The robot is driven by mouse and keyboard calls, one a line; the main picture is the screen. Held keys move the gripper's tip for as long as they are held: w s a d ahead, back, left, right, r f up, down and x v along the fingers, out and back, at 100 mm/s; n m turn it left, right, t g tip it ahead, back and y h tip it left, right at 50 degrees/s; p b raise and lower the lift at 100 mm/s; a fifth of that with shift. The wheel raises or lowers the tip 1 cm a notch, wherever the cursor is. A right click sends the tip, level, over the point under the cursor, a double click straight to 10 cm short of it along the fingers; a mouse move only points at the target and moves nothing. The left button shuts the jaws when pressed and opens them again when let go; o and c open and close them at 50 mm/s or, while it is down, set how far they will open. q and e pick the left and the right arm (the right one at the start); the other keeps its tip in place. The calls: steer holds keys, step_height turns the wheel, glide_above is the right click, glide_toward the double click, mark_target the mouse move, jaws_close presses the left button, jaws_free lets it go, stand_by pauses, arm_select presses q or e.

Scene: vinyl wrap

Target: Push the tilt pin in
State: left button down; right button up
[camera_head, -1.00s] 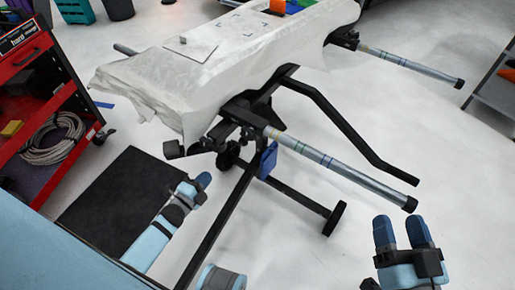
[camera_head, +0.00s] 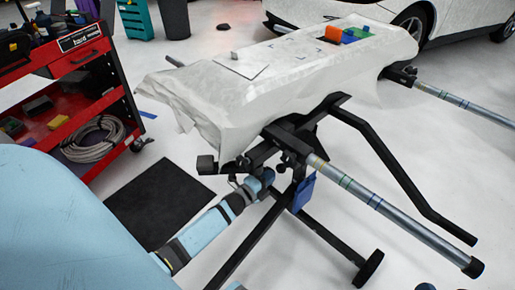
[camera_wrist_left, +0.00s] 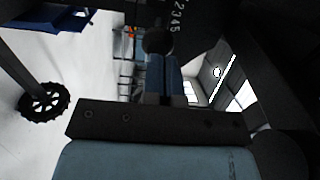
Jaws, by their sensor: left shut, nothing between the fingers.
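The work stand's black tilt joint (camera_head: 262,150) sits under the near end of the covered top. In the left wrist view, a round dark knob (camera_wrist_left: 159,40), which looks like the tilt pin's head, is directly at my fingertips. Behind it is a dark plate with white numbers (camera_wrist_left: 179,16). My left gripper (camera_head: 268,174) is shut and empty, its blue fingertips up at the joint from below. I cannot tell whether they touch the knob or how deep the pin sits. My right gripper (camera_head: 440,287) shows only two separate blue fingertips at the bottom edge.
The white-covered top (camera_head: 290,70) carries small coloured blocks (camera_head: 346,34). A silver bar (camera_head: 385,210) and black legs extend right. A blue tag (camera_head: 302,193) hangs beside my left gripper. A red tool cart (camera_head: 85,95) stands left; a black mat (camera_head: 160,203) lies on the floor.

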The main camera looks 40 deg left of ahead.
mark_target(278, 169)
arm_select(q)
steer(key=shift+w+d, duration=0.1)
steer(key=shift+w, duration=1.05)
arm_select(e)
steer(key=shift+f+g, duration=0.4)
steer(key=shift+f, duration=0.25)
arm_select(q)
steer(key=w+b, duration=0.1)
steer(key=w, duration=0.1)
steer(key=shift+w+d, duration=0.15)
steer(key=shift+w, duration=0.2)
steer(key=shift+w+r, duration=0.15)
steer(key=shift+r, duration=0.05)
arm_select(e)
steer(key=shift+s+a+f, duration=0.1)
steer(key=shift+s+f, duration=0.05)
steer(key=shift+f, duration=0.3)
